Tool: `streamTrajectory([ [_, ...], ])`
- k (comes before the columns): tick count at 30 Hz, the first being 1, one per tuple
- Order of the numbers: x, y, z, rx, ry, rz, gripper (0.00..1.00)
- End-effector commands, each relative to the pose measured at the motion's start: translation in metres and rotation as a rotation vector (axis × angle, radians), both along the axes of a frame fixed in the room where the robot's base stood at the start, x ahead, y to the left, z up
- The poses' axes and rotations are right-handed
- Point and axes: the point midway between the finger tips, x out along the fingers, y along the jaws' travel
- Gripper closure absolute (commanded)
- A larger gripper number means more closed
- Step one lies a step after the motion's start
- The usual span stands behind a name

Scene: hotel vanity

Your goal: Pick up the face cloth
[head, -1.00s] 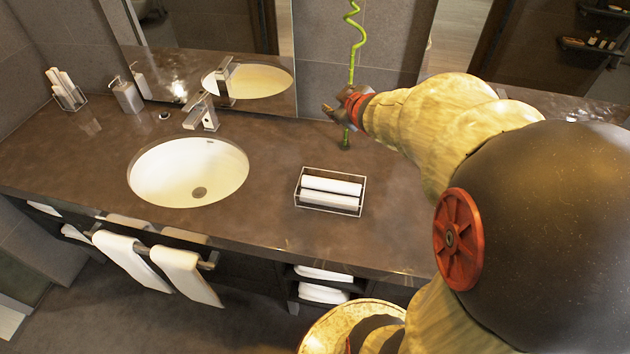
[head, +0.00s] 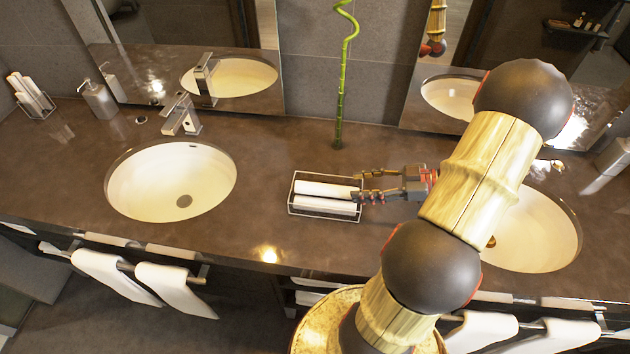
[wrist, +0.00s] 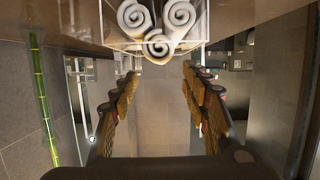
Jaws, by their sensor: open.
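In the wrist view, three spiral cloth ends (wrist: 157,46) show at the top, behind the basket's clear-looking end (wrist: 206,22). My gripper (head: 362,187) is open and low over the counter, at the right end of the basket. Its fingers point left toward the cloth ends. In the wrist view, the fingers (wrist: 161,72) stand apart with nothing between them. I cannot tell whether the fingertips touch the basket.
A thin green bamboo stalk (head: 340,100) stands behind the basket. The left sink (head: 170,180) and faucet (head: 180,115) are to the left; the right sink (head: 540,230) is partly behind my arm. A soap dispenser (head: 98,100) and another cloth holder (head: 32,97) stand far left. Counter before the basket is clear.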

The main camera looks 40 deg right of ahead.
Motion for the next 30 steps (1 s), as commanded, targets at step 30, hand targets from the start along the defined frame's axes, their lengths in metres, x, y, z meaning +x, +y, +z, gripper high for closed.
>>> streamTrajectory([
  [30,0.05,0.05,-0.028,0.018,-0.002,0.007,0.54],
])
